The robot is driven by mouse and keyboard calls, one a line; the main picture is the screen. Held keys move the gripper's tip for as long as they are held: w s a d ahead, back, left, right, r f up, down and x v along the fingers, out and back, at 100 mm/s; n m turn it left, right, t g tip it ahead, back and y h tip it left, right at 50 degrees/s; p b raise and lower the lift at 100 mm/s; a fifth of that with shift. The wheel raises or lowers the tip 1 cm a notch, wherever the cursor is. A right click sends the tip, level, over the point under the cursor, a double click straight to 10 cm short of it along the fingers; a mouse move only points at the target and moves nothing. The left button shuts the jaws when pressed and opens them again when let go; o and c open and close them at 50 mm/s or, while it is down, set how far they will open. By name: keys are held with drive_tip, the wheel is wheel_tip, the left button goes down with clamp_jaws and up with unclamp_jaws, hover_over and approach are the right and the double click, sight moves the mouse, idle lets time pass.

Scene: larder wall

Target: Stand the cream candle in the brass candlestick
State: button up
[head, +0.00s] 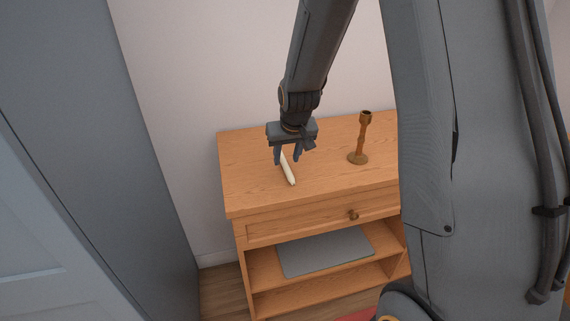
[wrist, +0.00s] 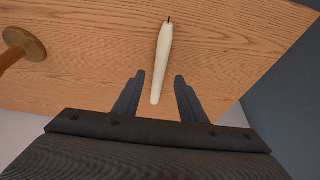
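The cream candle (head: 288,170) lies on its side on the wooden cabinet top. In the wrist view the candle (wrist: 163,58) runs away from me, with its dark wick at the far end and its near end between my fingers. My gripper (head: 287,160) is open above the candle, one finger on each side; the wrist view shows gaps between the fingers (wrist: 159,82) and the candle. The brass candlestick (head: 363,138) stands upright on the same top, to the right of the candle, with an empty-looking cup. Its round base (wrist: 26,44) is at the left in the wrist view.
The wooden cabinet (head: 240,192) has a drawer with a round knob (head: 352,215) and open shelves below, with a grey flat panel (head: 325,253) on one. A wall stands behind it, and a grey tall surface (head: 95,130) is at the left. The top is otherwise clear.

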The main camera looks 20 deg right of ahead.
sight(285, 165)
drive_tip(key=shift+p+x, duration=0.4)
drive_tip(key=shift+x, duration=1.1)
drive_tip(key=shift+r, duration=0.1)
clamp_jaws()
drive_tip(key=shift+w+r, duration=0.1)
